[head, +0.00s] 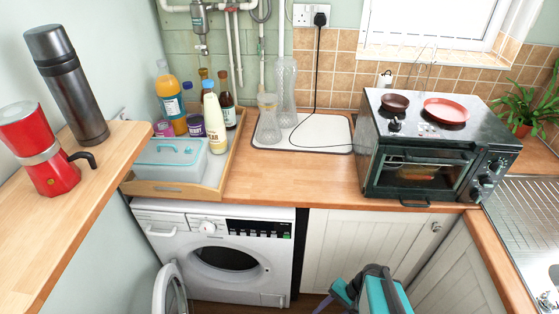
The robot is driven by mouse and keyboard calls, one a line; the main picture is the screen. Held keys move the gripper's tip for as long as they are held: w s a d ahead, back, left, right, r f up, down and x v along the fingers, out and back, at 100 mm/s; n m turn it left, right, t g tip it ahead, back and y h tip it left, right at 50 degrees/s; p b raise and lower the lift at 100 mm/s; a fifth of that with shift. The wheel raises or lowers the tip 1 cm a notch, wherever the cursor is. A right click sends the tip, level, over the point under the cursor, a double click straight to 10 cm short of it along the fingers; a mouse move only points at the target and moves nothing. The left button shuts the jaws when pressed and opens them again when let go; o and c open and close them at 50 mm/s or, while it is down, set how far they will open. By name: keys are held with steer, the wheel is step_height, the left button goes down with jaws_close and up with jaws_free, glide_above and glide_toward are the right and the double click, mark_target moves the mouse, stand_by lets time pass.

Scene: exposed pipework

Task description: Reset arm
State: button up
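My arm and my gripper do not show in the head view. The task names no object. The view looks down on a kitchen corner with a wooden worktop (290,185), and no part of my arm stands over it.
A wooden shelf (95,190) at left holds a red moka pot (38,150) and a dark flask (68,85). A wooden tray (215,185) holds bottles. A toaster oven (430,140) stands right. The washing machine door (172,290) is open. A teal appliance (372,295) stands below.

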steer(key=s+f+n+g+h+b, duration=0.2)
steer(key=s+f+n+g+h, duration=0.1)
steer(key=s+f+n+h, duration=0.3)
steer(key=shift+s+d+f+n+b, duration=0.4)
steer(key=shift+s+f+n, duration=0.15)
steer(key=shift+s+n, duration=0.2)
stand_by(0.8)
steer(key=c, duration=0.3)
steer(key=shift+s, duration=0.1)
